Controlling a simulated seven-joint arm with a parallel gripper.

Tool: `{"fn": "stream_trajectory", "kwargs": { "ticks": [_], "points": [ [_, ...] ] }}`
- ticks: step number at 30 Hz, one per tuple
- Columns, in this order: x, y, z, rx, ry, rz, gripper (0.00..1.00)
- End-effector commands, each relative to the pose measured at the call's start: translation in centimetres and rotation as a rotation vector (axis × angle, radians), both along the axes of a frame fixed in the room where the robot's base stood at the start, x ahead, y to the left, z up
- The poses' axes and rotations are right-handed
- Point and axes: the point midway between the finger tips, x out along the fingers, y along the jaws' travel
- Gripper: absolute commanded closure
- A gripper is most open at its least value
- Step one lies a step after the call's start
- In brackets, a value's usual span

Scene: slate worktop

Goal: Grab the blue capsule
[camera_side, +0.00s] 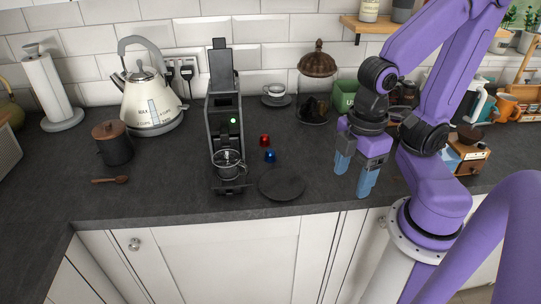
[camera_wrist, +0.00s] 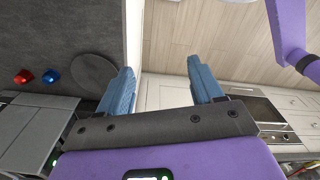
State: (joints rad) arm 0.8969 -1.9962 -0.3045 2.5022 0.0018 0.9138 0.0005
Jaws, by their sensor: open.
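The blue capsule (camera_side: 270,156) lies on the slate worktop, just right of the coffee machine and in front of the red capsule (camera_side: 264,140). In the wrist view the blue capsule (camera_wrist: 51,76) is at the left, with the red capsule (camera_wrist: 24,76) to its left. My gripper (camera_side: 354,178) points down, well to the right of the blue capsule, near the worktop's front edge. Its blue fingers stand apart with nothing between them. In the wrist view my gripper (camera_wrist: 165,82) shows both fingers spread.
The coffee machine (camera_side: 212,130) holds a glass cup (camera_side: 228,163) and has its lid up. A flat dark round plate (camera_side: 283,185) lies in front of the capsules. Behind stand a cup on a saucer (camera_side: 275,93) and a domed stand (camera_side: 317,66).

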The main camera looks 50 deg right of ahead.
Motion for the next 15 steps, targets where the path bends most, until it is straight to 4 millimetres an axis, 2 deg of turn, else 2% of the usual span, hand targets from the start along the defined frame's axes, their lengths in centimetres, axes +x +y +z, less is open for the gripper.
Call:
{"fn": "stream_trajectory", "kwargs": {
  "ticks": [7,15],
  "points": [
    [0.7,-0.4,-0.4,-0.017,0.031,-0.079,0.34],
    [3.3,-1.9,-1.7,-0.064,0.170,-0.414,0.34]
  ]
}}
